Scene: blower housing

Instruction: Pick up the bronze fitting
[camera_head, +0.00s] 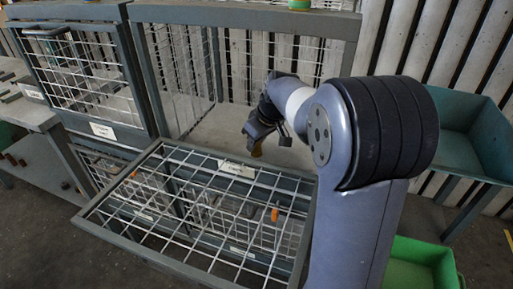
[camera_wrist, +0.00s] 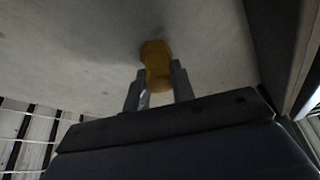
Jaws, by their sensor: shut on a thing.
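The bronze fitting (camera_wrist: 156,62) is a small yellow-brown piece between the two fingers of my gripper (camera_wrist: 158,85) in the wrist view. The fingers are shut on it, one on each side. Behind it in that view is a plain grey surface; I cannot tell whether the fitting touches it. In the head view the fitting (camera_head: 257,149) shows as a small brownish spot below my gripper (camera_head: 256,142), inside the open wire compartment (camera_head: 215,125). My arm hides part of the right side of that compartment.
A wire-mesh door (camera_head: 200,205) is folded down in front of the open compartment. A closed mesh compartment (camera_head: 85,75) stands to the left. A teal bin (camera_head: 470,150) stands at right, and a green bin (camera_head: 415,262) sits low at the bottom right.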

